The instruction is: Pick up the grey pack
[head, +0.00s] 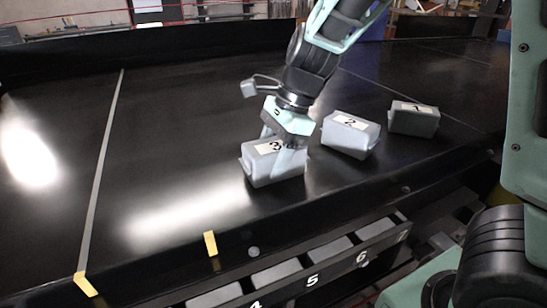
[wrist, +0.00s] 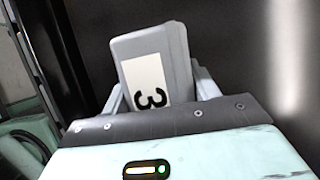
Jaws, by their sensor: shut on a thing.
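A grey pack with a white label marked 3 (head: 265,171) sits on the black conveyor belt (head: 180,130). My gripper (head: 285,158) reaches down over it from above and is shut on it. In the wrist view the same pack (wrist: 178,55) lies between the two grey fingers, with its label facing the camera. Two more grey packs stand to the right on the belt, one marked 2 (head: 351,134) and one marked 1 (head: 413,118). Part of the pack 3's top is hidden by my gripper.
A rack with numbered slots (head: 310,268), marked 4, 5 and 6, holds more grey packs below the belt's front edge. Yellow tape marks (head: 211,243) lie on that edge. The belt left of the held pack is clear.

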